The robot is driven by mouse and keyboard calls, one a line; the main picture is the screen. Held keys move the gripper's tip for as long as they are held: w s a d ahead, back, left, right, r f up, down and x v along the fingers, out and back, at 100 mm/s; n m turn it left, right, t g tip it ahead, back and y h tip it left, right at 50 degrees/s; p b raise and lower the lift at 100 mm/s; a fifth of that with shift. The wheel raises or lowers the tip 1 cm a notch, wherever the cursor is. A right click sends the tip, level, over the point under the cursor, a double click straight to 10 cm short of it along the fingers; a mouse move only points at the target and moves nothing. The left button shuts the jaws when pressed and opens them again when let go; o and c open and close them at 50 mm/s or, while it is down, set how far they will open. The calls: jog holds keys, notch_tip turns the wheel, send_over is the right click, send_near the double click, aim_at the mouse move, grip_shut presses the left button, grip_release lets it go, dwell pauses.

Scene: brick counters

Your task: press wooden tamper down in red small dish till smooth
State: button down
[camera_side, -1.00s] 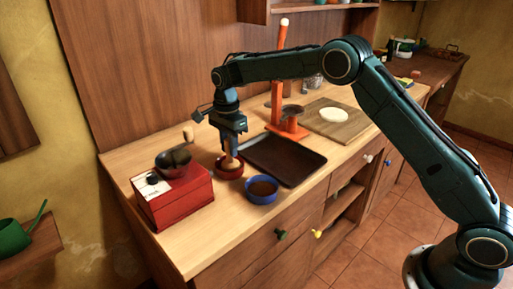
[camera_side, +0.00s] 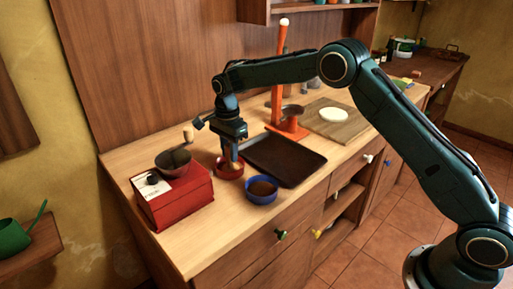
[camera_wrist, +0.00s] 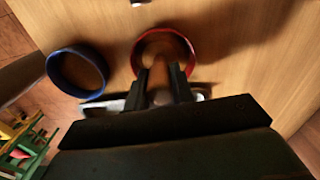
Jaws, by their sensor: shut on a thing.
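The red small dish (camera_side: 229,171) stands on the wooden counter between the red box and the dark tray. In the wrist view its red rim (camera_wrist: 137,53) surrounds brown contents. My gripper (camera_side: 233,156) is above the dish, pointing down with a slight tilt. In the wrist view my gripper (camera_wrist: 163,82) is shut on the wooden tamper (camera_wrist: 160,73), with a finger on each side of it. The tamper's lower end reaches into the dish. The fingers and the tamper hide part of the contents, so I cannot tell how smooth they are.
A blue bowl (camera_side: 262,190) with brown contents stands close in front of the dish. A dark tray (camera_side: 285,160) is behind right, near an orange stand (camera_side: 278,100) and a wooden board (camera_side: 345,128).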

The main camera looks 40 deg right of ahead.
jog(key=shift+r, duration=1)
jog(key=shift+d, duration=0.1)
jog(key=shift+w+d, duration=0.1)
jog(key=shift+w, duration=0.1)
jog(key=shift+f, duration=0.1)
jog(key=shift+f, duration=0.95)
